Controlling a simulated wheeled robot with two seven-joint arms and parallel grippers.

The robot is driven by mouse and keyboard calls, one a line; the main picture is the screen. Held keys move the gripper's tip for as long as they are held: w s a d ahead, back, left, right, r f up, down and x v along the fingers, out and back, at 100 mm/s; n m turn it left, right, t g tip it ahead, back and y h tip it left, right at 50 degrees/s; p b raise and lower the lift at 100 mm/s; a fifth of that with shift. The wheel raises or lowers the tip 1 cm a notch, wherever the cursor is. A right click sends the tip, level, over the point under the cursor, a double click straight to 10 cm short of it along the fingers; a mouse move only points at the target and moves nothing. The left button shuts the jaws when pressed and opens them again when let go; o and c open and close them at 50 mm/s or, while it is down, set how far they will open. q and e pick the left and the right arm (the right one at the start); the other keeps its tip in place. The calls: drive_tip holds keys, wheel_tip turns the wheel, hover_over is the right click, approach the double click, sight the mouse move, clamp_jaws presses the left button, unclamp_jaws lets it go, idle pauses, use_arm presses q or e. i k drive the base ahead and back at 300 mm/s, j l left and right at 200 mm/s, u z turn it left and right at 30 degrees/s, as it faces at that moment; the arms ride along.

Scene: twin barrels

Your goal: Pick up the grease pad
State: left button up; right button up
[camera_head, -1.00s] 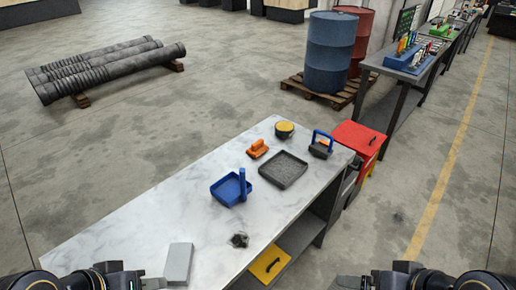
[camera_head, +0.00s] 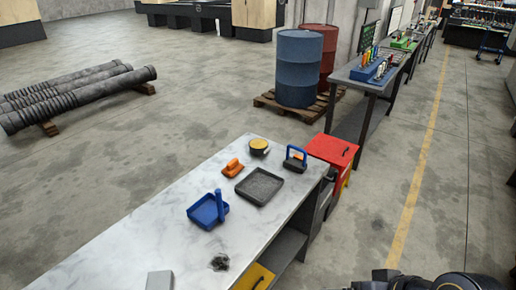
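Which item is the grease pad I cannot tell for sure. A dark block with a blue handle (camera_head: 295,158) stands at the table's far right corner. A square dark tray with a grey, rough-looking inside (camera_head: 259,186) lies in front of it. An orange-handled tool (camera_head: 232,168) lies left of the tray. A small black smudge or lump (camera_head: 220,263) is on the near part of the table. Part of my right arm shows at the bottom right, far from these items; its fingertips are cut off or too little seen to judge. My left gripper is out of view.
The marble-topped table (camera_head: 130,235) also bears a round yellow-topped tin (camera_head: 259,147), a blue tray with an upright handle (camera_head: 208,210) and a grey block (camera_head: 160,280). A red cabinet (camera_head: 332,150) adjoins its far end. Barrels (camera_head: 299,70) stand behind. Floor at right is clear.

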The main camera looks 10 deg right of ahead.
sight(233, 168)
drive_tip(key=k+l, duration=0.2)
drive_tip(key=i+l+u, duration=0.1)
drive_tip(key=i+l, duration=0.4)
drive_tip(key=l, duration=0.15)
drive_tip(key=i+l+u, duration=0.15)
drive_tip(key=i+l, duration=0.35)
drive_tip(key=l, duration=0.2)
drive_tip(key=i+l+u, duration=0.15)
drive_tip(key=i+l, duration=0.3)
drive_tip(key=l, duration=0.3)
drive_tip(key=i+l+u, duration=0.15)
drive_tip(key=i+l, duration=0.1)
drive_tip(key=l, duration=0.1)
